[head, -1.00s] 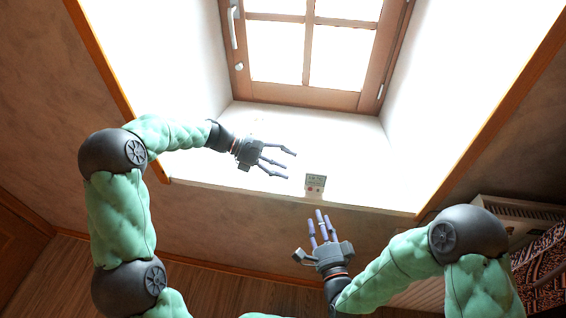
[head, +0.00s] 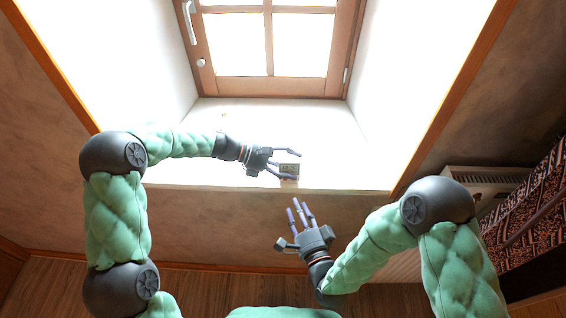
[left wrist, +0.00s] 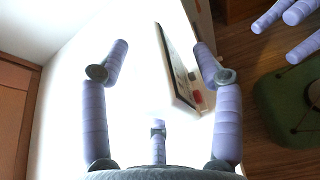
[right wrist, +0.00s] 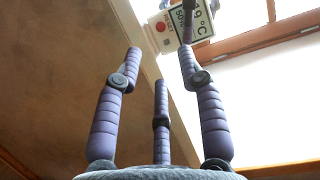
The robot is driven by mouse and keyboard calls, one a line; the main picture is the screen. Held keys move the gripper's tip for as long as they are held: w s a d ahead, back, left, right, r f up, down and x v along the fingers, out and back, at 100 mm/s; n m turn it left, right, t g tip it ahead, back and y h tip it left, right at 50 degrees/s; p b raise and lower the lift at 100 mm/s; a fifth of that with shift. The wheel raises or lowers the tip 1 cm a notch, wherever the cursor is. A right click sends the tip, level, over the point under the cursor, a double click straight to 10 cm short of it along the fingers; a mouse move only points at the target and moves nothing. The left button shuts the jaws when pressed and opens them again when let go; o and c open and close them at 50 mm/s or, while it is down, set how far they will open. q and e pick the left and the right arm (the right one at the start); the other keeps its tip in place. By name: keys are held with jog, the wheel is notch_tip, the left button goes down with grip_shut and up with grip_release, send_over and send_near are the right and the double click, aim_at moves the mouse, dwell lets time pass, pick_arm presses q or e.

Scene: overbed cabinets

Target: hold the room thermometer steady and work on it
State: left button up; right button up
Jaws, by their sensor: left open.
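The room thermometer (head: 289,170) is a small white box with a grey display, standing on the window sill near its front edge. In the right wrist view (right wrist: 168,30) its display and a red button face me. My left gripper (head: 289,163) is open at the thermometer, its fingers reaching around it. In the left wrist view the thermometer (left wrist: 176,70) is edge-on between the open fingers; I cannot tell whether they touch it. My right gripper (head: 299,210) is below and in front of the sill, fingers spread and pointing up toward the thermometer, apart from it and empty.
The white sill (head: 230,178) lies in a deep window recess with a wooden-framed window (head: 270,88) behind. Bright slanted side walls flank it. A radiator-like white unit (head: 485,180) and a patterned textile (head: 530,215) are at the right. The sill is otherwise mostly clear.

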pick_arm(q)
jog(key=c, duration=1.3)
pick_arm(e)
grip_shut()
dwell(0.5)
